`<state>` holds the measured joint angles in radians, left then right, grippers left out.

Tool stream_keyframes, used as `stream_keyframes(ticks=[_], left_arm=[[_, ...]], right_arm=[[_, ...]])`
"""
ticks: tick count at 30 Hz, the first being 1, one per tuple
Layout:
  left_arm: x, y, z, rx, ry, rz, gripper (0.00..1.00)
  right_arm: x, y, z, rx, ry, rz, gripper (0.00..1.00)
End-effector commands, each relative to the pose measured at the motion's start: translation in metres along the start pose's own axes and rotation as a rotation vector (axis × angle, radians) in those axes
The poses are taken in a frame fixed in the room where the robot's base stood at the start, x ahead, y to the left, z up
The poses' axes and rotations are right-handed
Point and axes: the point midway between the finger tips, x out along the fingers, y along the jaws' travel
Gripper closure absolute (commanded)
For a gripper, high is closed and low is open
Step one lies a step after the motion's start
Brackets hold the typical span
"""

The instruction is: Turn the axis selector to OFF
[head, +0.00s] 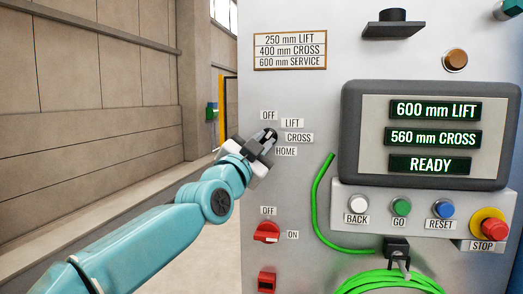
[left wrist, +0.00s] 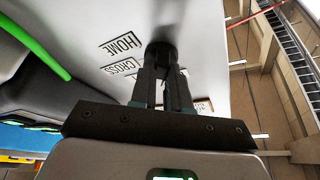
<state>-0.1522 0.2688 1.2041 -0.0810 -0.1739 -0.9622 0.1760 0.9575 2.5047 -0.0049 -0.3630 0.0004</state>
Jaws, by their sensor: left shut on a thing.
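The axis selector is a small dark knob on the grey cabinet front, with OFF (head: 268,115), LIFT (head: 292,122), CROSS (head: 299,137) and HOME (head: 286,152) labels around it. My left gripper (head: 268,141) covers most of it in the head view. In the left wrist view the dark selector knob (left wrist: 161,51) sits between the tips of my left gripper (left wrist: 164,74), which is shut on it. The HOME and CROSS labels are readable there. The way the selector points is hidden by the fingers. My right gripper is not in view.
A display (head: 432,137) reads 600 mm LIFT, 560 mm CROSS, READY. Below it are BACK, GO and RESET buttons and a red STOP button (head: 494,229). A red OFF/ON switch (head: 267,232) sits below the selector. A green cable (head: 322,205) hangs to its right.

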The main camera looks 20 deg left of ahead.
Motion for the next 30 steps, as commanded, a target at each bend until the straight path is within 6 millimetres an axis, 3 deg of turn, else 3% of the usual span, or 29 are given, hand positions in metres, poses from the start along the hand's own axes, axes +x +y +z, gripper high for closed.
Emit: stream_keyframes(ticks=[18,30], left_arm=[[0.002,0.006,-0.001,-0.454,-0.002,-0.187,1.0],[0.002,0.007,-0.002,-0.595,-0.001,-0.247,1.0]], right_arm=[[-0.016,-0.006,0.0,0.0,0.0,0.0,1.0],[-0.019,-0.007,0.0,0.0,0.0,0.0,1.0]])
